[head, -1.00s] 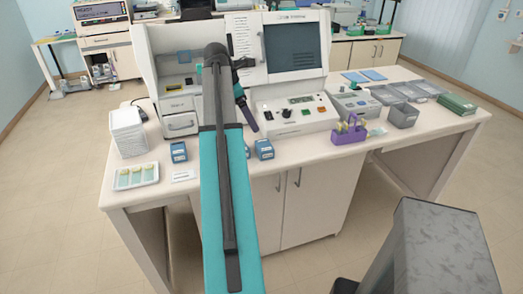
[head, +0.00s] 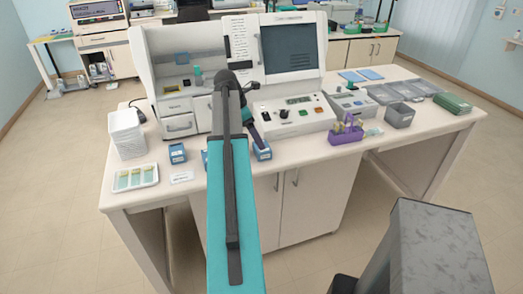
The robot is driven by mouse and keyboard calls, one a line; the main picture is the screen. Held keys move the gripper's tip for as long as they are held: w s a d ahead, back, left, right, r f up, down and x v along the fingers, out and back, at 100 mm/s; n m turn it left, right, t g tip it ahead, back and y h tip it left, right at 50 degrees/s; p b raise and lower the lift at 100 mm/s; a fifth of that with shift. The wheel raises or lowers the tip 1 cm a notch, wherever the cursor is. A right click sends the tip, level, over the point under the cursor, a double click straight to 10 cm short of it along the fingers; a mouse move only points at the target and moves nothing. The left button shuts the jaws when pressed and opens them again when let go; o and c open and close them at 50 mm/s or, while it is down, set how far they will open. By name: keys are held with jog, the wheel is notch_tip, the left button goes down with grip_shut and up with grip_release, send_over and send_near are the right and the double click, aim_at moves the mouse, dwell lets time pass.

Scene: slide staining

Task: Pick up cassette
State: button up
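Small blue boxes with pale labels, which look like the cassettes, stand along the front of the bench. One blue box (head: 177,153) stands left of my arm. Another blue box (head: 263,153) stands just right of my arm. My gripper (head: 258,139) points down at the end of the dark wrist link, close above or beside the right blue box. I cannot tell whether it touches the box. Its fingers are too small and dark to read. My teal and black arm hides part of the bench front.
A white tray of yellow-green pieces (head: 122,187) and a white stack (head: 127,135) are at the left. The large white machine (head: 237,75) stands behind. A purple rack (head: 345,137) and grey bin (head: 399,117) are at the right. A white card (head: 181,178) lies in front.

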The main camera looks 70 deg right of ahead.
jog(key=shift+f, duration=0.2)
dwell(0.3)
jog(key=shift+s+p+x, duration=0.2)
jog(key=shift+p+x, duration=0.7)
jog(key=shift+x, duration=0.3)
jog(key=shift+p+x, duration=0.3)
jog(key=shift+x, duration=0.95)
jog(key=c, duration=1.3)
jog(key=shift+r, duration=0.1)
jog(key=shift+r+b, duration=1.5)
jog(key=shift+r, duration=3.4)
